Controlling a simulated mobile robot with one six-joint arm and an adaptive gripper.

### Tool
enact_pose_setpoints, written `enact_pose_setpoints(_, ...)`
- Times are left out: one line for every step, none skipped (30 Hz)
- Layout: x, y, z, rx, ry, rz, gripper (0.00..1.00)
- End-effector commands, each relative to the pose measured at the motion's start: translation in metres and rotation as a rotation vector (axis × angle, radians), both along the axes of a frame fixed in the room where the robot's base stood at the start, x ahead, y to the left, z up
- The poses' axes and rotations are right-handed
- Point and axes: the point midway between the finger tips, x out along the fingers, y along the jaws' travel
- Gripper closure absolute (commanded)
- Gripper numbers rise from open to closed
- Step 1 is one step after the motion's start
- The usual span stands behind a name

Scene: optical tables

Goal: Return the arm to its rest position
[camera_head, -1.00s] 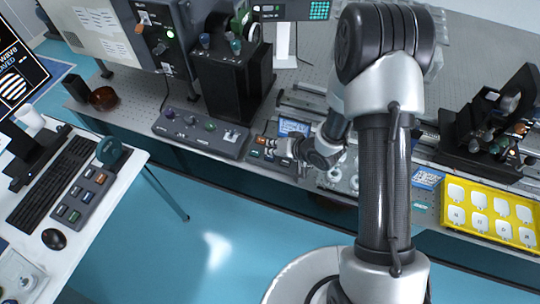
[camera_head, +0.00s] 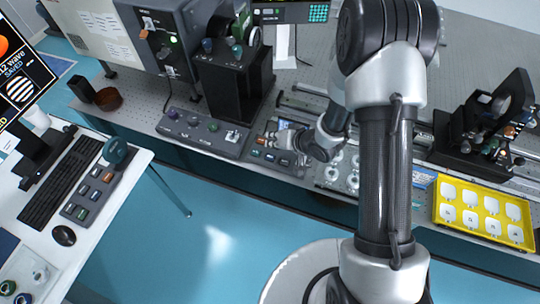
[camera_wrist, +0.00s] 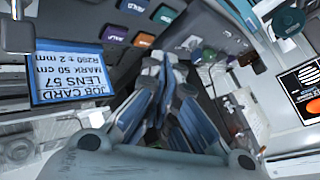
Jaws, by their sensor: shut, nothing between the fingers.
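My arm rises through the right of the head view, black and silver, with its elbow at the top. Its forearm is partly hidden behind the upper links. My gripper (camera_head: 280,139) is over the front of the optical table (camera_head: 150,118), close to a small panel of coloured buttons (camera_head: 277,157). I cannot tell whether it touches the panel. In the wrist view my gripper (camera_wrist: 163,62) has its fingers together with nothing between them. A blue-framed job card (camera_wrist: 80,72) reading "LENS 57" lies to their left there.
A control box with knobs (camera_head: 204,131) is left of the gripper. A yellow tray (camera_head: 485,213) of white pieces stands at the right. A white desk at the left holds a keyboard (camera_head: 62,182) and a mouse (camera_head: 64,236). The blue floor between is clear.

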Motion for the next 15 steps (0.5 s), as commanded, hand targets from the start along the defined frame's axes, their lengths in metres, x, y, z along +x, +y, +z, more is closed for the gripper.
enact_pose_setpoints(0.0, 0.0, 0.0, 0.0, 0.0, 0.0, 1.0)
enact_pose_setpoints(0.0, 0.0, 0.0, 0.0, 0.0, 0.0, 1.0)
enact_pose_setpoints(0.0, 0.0, 0.0, 0.0, 0.0, 0.0, 1.0)
enact_pose_setpoints(0.0, 0.0, 0.0, 0.0, 0.0, 0.0, 1.0)
enact_pose_setpoints(0.0, 0.0, 0.0, 0.0, 0.0, 0.0, 1.0)
enact_pose_setpoints(0.0, 0.0, 0.0, 0.0, 0.0, 0.0, 1.0)
enact_pose_setpoints(0.0, 0.0, 0.0, 0.0, 0.0, 0.0, 1.0)
enact_pose_setpoints(0.0, 0.0, 0.0, 0.0, 0.0, 0.0, 1.0)
enact_pose_setpoints(0.0, 0.0, 0.0, 0.0, 0.0, 0.0, 1.0)
enact_pose_setpoints(0.0, 0.0, 0.0, 0.0, 0.0, 0.0, 1.0)
enact_pose_setpoints(0.0, 0.0, 0.0, 0.0, -0.001, 0.0, 1.0)
enact_pose_setpoints(0.001, -0.001, 0.002, -0.005, -0.003, -0.001, 1.0)
enact_pose_setpoints(0.002, -0.002, 0.004, -0.012, -0.007, -0.002, 1.0)
enact_pose_setpoints(0.004, -0.005, 0.007, -0.023, -0.013, -0.004, 1.0)
enact_pose_setpoints(0.008, -0.009, 0.014, -0.044, -0.023, -0.011, 1.0)
